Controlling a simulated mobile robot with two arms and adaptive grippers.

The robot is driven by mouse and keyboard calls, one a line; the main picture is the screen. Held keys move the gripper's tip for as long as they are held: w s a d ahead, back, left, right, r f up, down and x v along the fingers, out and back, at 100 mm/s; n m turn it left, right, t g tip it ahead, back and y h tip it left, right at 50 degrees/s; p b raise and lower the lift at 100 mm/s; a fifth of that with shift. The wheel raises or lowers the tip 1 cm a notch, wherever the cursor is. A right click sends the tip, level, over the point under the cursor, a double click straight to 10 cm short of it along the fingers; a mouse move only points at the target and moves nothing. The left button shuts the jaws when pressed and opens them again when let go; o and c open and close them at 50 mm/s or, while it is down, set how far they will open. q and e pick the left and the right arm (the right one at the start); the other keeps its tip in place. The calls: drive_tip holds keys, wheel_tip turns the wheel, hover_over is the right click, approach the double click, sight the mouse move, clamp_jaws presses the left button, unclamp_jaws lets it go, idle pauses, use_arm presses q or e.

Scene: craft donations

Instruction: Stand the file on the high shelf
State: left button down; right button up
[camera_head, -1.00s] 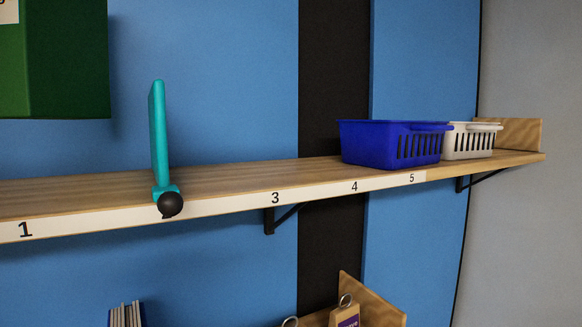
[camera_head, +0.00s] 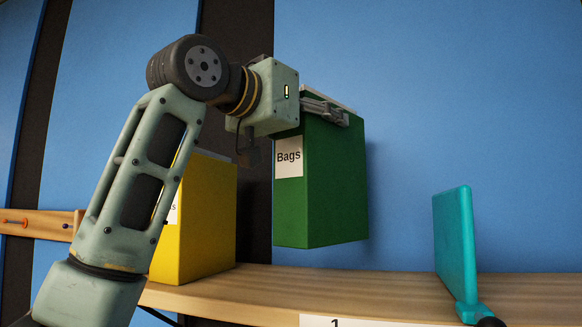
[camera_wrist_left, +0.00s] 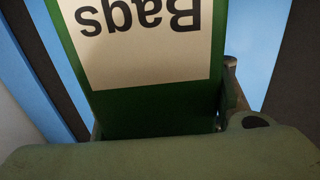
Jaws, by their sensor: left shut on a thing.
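The green file (camera_head: 335,185) with a "Bags" label hangs upright from my left gripper (camera_head: 325,108) in the head view. The gripper is shut on its top edge. The file's bottom is above the shelf (camera_head: 300,285), with a gap between them. The file lies between a yellow file on its left and a teal bookend on its right. In the left wrist view the file (camera_wrist_left: 150,110) fills the middle, its label upside down. My right gripper is not in view.
The yellow file (camera_head: 208,220) stands on the shelf, partly hidden behind my left arm. The teal bookend (camera_head: 455,245) stands on the shelf at the right. Shelf surface between them is bare, above a label reading "1" (camera_head: 335,322). A wooden rail with pegs (camera_head: 35,223) is at far left.

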use_arm(q)
drive_tip(key=a+f+p, duration=0.1)
drive_tip(key=a+f, duration=0.4)
drive_tip(key=f, duration=0.2)
drive_tip(key=shift+w+p, duration=0.3)
drive_tip(key=shift+p, duration=0.1)
drive_tip(key=c, duration=1.2)
unclamp_jaws()
drive_tip(key=o, duration=0.4)
drive_tip(key=shift+f, duration=0.1)
drive_tip(key=shift+o, duration=0.2)
drive_tip(key=shift+w+a, duration=0.1)
drive_tip(key=b+v, duration=0.5)
drive_tip(key=v, duration=0.7)
drive_tip(key=shift+b, duration=0.4)
